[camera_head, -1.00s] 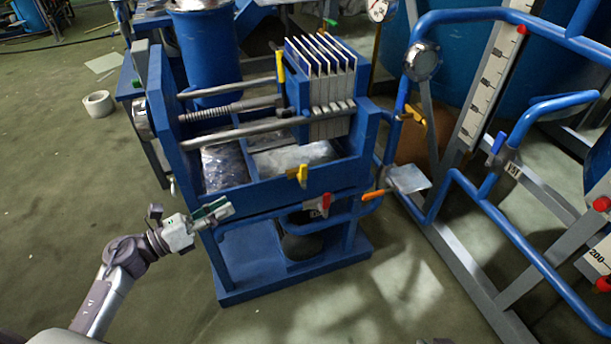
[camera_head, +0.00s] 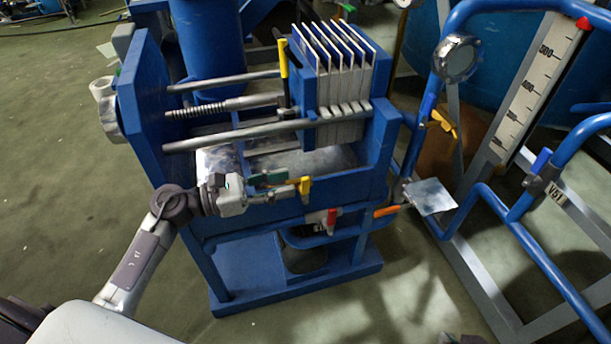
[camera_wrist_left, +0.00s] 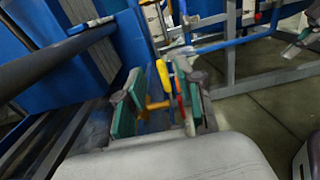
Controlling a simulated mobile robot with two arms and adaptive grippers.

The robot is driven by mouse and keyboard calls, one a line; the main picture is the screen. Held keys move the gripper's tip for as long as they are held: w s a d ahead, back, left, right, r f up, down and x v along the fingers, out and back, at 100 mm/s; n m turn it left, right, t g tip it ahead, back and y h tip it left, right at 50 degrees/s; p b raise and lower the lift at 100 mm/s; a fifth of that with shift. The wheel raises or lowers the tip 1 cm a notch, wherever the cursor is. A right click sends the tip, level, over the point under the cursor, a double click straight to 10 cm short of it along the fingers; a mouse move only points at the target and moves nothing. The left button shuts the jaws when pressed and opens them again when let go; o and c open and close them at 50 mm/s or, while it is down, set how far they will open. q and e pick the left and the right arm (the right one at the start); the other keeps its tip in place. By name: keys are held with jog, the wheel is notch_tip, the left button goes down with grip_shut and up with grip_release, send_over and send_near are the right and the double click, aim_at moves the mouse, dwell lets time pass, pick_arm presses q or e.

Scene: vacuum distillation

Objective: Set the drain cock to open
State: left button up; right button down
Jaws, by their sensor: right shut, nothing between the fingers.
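Several valve handles are on the blue press frame, and I cannot tell by label which is the drain cock. A yellow handle (camera_head: 305,187) stands upright at the trough's front, with a red handle (camera_head: 331,219) lower right of it. My left gripper (camera_head: 270,181) is open, just left of the yellow handle. In the left wrist view its green-padded fingers (camera_wrist_left: 158,100) are apart, and the yellow handle (camera_wrist_left: 163,76) shows beyond and between them; contact is not clear. Only a small dark part of my right gripper (camera_head: 465,339) shows at the bottom edge, shut and empty.
The filter press (camera_head: 150,120) with plates (camera_head: 345,85) stands behind the handles. An orange handle (camera_head: 386,211) and a square metal plate (camera_head: 430,196) are to the right. Blue pipes (camera_head: 535,260) and a scale (camera_head: 535,85) stand further right. The floor in front is clear.

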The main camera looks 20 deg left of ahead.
aim_at(305, 178)
pick_arm(q)
jog(key=shift+x, duration=2.75)
grip_shut()
